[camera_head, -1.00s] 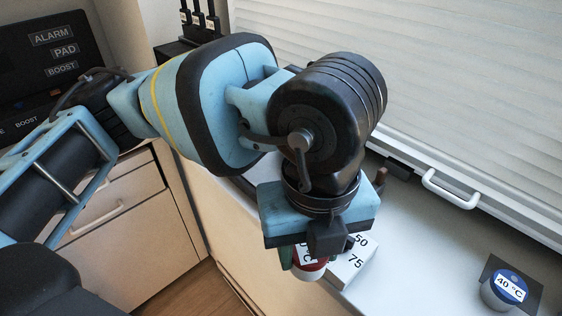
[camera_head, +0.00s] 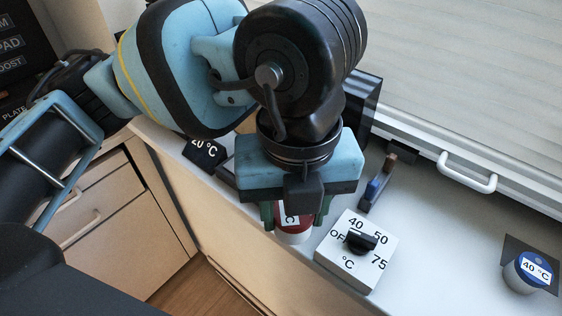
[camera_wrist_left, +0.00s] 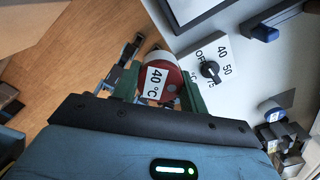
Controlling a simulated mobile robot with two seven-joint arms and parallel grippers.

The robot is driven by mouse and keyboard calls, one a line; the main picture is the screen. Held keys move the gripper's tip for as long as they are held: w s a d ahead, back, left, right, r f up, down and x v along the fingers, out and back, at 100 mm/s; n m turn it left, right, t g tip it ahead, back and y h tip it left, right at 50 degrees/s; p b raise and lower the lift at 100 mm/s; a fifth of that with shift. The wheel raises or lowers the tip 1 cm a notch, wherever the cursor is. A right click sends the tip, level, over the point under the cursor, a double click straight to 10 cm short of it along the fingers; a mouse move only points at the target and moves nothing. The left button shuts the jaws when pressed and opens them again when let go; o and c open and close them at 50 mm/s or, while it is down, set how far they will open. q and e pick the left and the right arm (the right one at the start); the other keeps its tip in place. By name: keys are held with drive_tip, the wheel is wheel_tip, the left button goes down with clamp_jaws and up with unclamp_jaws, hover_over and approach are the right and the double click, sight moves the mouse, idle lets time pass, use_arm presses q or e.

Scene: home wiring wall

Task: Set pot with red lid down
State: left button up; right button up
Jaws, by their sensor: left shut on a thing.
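The pot with the red lid (camera_head: 293,236) is held in my left gripper (camera_head: 294,212). It has a white body and a label, read as 40 °C in the left wrist view, where the red lid also shows (camera_wrist_left: 174,82). Green fingers are on both sides of it. In the head view it hangs by the counter's front edge, left of the white dial box. I cannot tell whether its base touches anything. My right gripper is not in view.
The white dial box (camera_head: 341,262) with a black knob stands on the counter (camera_head: 435,250). A blue-lidded pot (camera_head: 535,270) sits on a dark pad (camera_head: 520,245) at the right. A black 20 °C plate (camera_head: 204,152) lies behind left. Counter between box and blue-lidded pot is clear.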

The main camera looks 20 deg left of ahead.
use_arm(q)
drive_tip(key=w+a, duration=0.3)
drive_tip(key=w, duration=0.1)
drive_tip(key=w+a+f, duration=0.1)
drive_tip(key=w+a, duration=0.2)
drive_tip(key=w, duration=0.1)
drive_tip(key=w+a, duration=0.3)
drive_tip(key=w, duration=0.1)
drive_tip(key=shift+a+f, duration=0.2)
drive_tip(key=shift+a, duration=0.05)
drive_tip(key=f, duration=0.3)
drive_tip(key=shift+w+a+p, duration=0.25)
drive_tip(key=shift+p, duration=0.05)
drive_tip(key=shift+f, duration=0.3)
drive_tip(key=shift+f, duration=0.15)
drive_tip(key=o, duration=1)
wheel_tip(320, 180, up, 12)
drive_tip(key=shift+r, duration=0.15)
